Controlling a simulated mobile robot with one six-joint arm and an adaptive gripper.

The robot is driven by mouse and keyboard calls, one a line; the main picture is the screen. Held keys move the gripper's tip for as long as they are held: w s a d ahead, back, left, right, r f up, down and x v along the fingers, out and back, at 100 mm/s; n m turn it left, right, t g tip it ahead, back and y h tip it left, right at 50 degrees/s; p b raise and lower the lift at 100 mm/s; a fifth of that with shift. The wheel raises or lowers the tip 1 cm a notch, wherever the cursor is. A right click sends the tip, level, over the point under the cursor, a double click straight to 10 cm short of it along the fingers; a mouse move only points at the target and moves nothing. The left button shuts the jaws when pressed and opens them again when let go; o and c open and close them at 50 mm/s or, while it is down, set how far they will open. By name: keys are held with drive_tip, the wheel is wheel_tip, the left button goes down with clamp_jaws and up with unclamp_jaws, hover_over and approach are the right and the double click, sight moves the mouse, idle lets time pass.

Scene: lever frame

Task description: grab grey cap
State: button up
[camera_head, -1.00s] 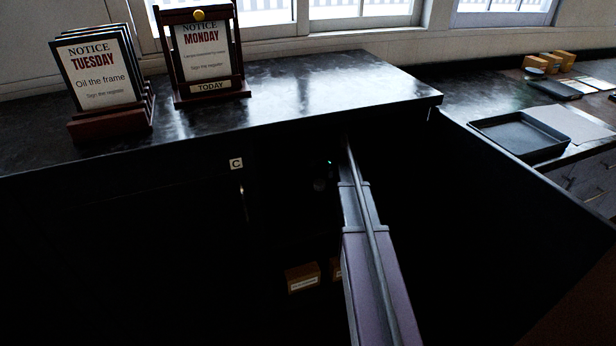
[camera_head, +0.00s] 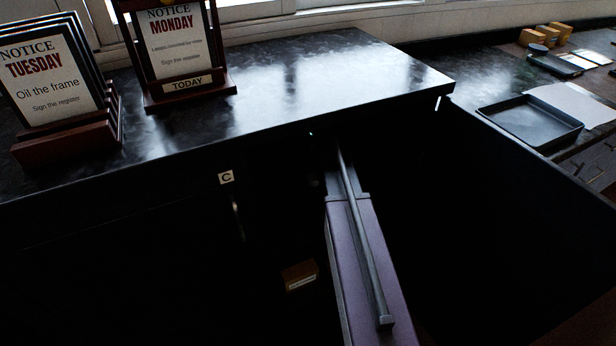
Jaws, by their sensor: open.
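I cannot make out a grey cap. A tiny green light shows in the dark just under the counter edge. A faint small shape left of the arm is too dark to identify.
A small brown labelled box (camera_head: 300,275) sits low in the cupboard. An open dark door (camera_head: 530,210) stands right of my arm. A panel marked C (camera_head: 226,177) is at left. Notice frames (camera_head: 180,45) stand on the counter. A black tray (camera_head: 530,120) lies at right.

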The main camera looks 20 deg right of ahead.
sight(314, 177)
drive_tip(key=shift+w+a, duration=0.1)
drive_tip(key=shift+a, duration=0.05)
drive_tip(key=shift+o, duration=0.6)
drive_tip(key=o, duration=0.5)
drive_tip(key=shift+a, duration=0.15)
drive_tip(key=shift+f+b, duration=4.3)
drive_tip(key=shift+f+b, duration=2.6)
drive_tip(key=c, duration=0.7)
